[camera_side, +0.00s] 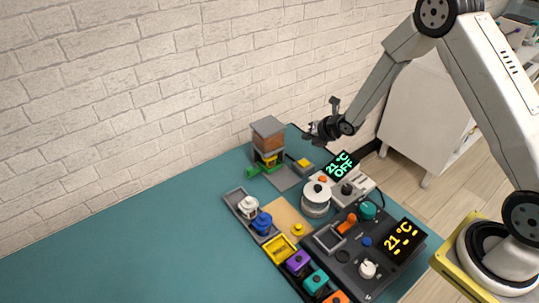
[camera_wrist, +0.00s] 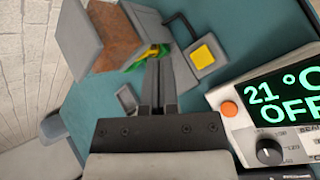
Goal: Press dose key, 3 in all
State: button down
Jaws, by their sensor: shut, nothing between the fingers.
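The dose key appears to be the yellow square button (camera_side: 304,163) on a small grey pad beside the dispenser. In the wrist view the yellow button (camera_wrist: 203,54) lies just right of my fingertips. The dispenser (camera_side: 268,140) has a grey hopper with brown contents and green and yellow parts below; its hopper (camera_wrist: 125,38) fills the upper left of the wrist view. My gripper (camera_side: 308,135) is shut and empty, above the yellow button and apart from it. Its fingers also show in the wrist view (camera_wrist: 158,65). Whether the button is pressed down cannot be told.
A hot plate (camera_side: 345,185) with a display reading 21 °C OFF and a white round pot (camera_side: 316,198) stand in front. A dark control panel (camera_side: 365,245), coloured bins (camera_side: 299,262) and a tray with white and blue pieces (camera_side: 237,203) are nearer. The mat's left is clear.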

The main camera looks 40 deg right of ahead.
aim_at(301, 161)
jog(key=shift+f, duration=3.95)
jog(key=shift+f, duration=0.95)
dwell(0.3)
jog(key=shift+r, duration=0.9)
jog(key=shift+r, duration=0.1)
jog(key=shift+r, duration=2.4)
